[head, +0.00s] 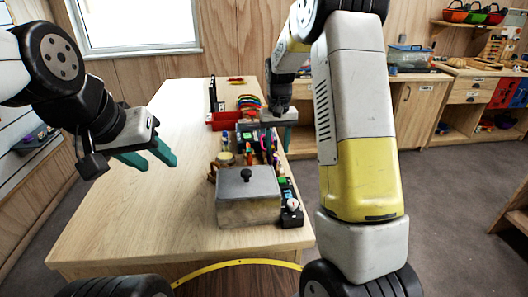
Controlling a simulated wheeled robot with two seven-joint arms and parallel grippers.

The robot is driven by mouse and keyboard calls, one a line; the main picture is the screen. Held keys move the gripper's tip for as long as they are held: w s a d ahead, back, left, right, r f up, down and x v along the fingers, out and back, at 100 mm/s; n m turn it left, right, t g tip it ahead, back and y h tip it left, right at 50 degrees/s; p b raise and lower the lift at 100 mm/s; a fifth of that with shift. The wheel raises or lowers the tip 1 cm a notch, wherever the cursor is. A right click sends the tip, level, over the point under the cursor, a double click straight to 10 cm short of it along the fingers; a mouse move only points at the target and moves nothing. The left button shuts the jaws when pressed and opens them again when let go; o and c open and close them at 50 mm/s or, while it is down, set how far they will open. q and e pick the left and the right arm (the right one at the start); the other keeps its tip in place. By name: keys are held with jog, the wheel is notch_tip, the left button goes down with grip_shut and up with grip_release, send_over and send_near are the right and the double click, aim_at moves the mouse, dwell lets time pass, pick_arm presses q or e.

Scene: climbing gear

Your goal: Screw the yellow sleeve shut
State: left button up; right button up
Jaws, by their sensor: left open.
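No yellow sleeve can be made out for certain in the head view. Small coloured climbing pieces (250,142) crowd the table behind the grey-lidded box, too small to tell apart. My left gripper (148,160) is open and empty, with teal fingers, above the left part of the table and apart from the gear. My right gripper (285,137) points down over the right side of the crowded gear. One teal finger shows at the table's right edge. The rest is hard to see among the gear, so I cannot tell whether it holds anything.
A box with a grey lid and black knob (248,188) stands at the front right of the wooden table (150,222). A red bin (224,121) and coloured loops (249,103) lie farther back. The table's left half is clear. Shelves and cabinets stand at right.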

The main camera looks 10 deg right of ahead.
jog(key=shift+r, duration=0.6)
jog(key=shift+a, duration=0.75)
jog(key=shift+f, duration=0.2)
jog(key=shift+f, duration=1.25)
jog(key=shift+d, duration=0.75)
